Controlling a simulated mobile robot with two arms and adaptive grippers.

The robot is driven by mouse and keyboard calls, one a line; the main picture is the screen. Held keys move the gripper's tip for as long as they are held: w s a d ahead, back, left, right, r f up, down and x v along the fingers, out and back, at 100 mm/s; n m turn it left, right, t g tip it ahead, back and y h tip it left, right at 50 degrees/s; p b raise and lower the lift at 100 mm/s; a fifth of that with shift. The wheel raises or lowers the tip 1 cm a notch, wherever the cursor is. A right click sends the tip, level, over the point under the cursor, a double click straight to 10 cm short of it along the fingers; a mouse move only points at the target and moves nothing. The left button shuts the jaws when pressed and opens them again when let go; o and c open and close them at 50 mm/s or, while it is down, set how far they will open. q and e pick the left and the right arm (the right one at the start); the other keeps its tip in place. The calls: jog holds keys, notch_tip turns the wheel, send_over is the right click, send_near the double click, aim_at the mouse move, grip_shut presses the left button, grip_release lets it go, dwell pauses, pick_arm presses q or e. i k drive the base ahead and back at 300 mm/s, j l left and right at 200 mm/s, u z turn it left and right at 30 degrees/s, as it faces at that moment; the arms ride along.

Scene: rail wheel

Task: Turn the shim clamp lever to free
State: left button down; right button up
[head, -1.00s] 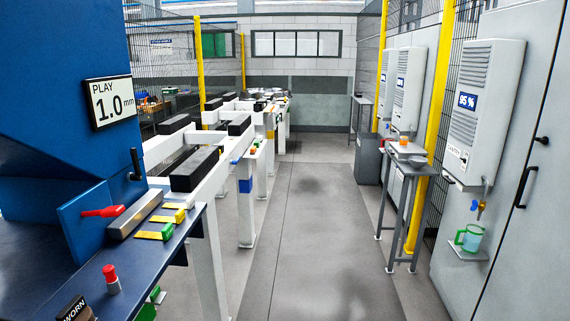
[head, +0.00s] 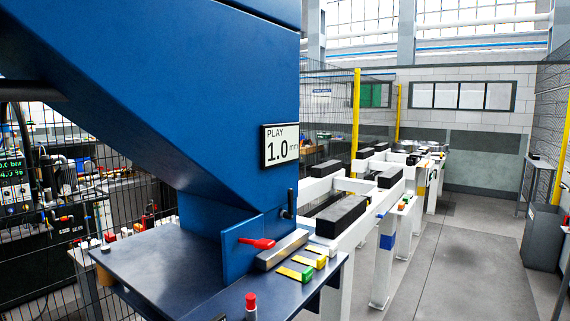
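A red lever (head: 257,243) lies roughly level on the blue upright plate at the front of the big blue machine (head: 190,110). I take it to be the shim clamp lever. A grey metal bar (head: 283,250) lies just right of it on the dark blue table (head: 150,270). Yellow strips with green ends (head: 296,273) lie in front of the bar. A black handle (head: 289,204) stands above the bar. A sign (head: 280,147) on the machine reads PLAY 1.0 mm. Neither of my grippers is in view.
A red-topped post (head: 251,305) stands at the table's front edge. White rails with black blocks (head: 335,221) run back to the right of the table. Mesh fencing and a workbench are at the left. The grey floor (head: 450,260) at the right is clear.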

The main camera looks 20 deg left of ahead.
aim_at(290, 215)
jog(key=l+u, duration=0.25)
jog(key=u, duration=0.15)
jog(key=i+l+u, duration=0.1)
jog(key=l+u, duration=0.5)
jog(key=u, duration=0.15)
